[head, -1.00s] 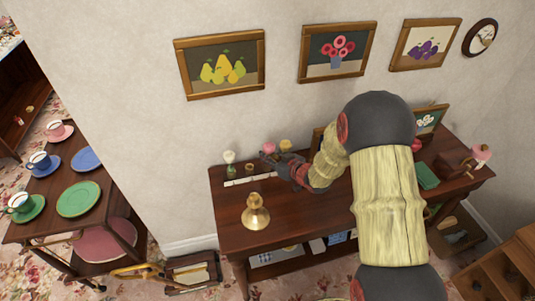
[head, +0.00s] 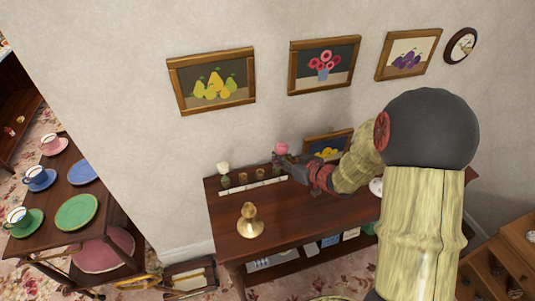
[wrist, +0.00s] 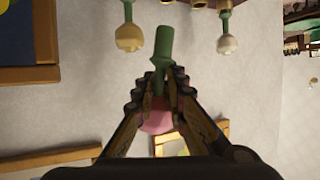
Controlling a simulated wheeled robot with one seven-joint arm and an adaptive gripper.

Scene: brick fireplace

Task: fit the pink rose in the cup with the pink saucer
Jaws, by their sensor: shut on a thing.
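The pink rose (head: 281,148) is held by my gripper (head: 281,161) above the back of the dark wooden desk. In the wrist view its green stem (wrist: 162,45) extends beyond the fingers and the pink bloom (wrist: 158,122) lies between them. My gripper is shut on it. The cup with the pink saucer (head: 50,142) stands at the far left on the dark trolley. Its pink saucer (head: 62,149) shows beneath it. My gripper is far to the right of this cup.
The desk (head: 300,208) holds a brass bell (head: 250,222) and a white rose (head: 223,168) in a row of small holders. A yellow rose (wrist: 129,38) shows in the wrist view. Blue (head: 40,178) and green-saucer (head: 18,216) cups share the trolley. A framed picture (head: 328,144) stands behind my arm.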

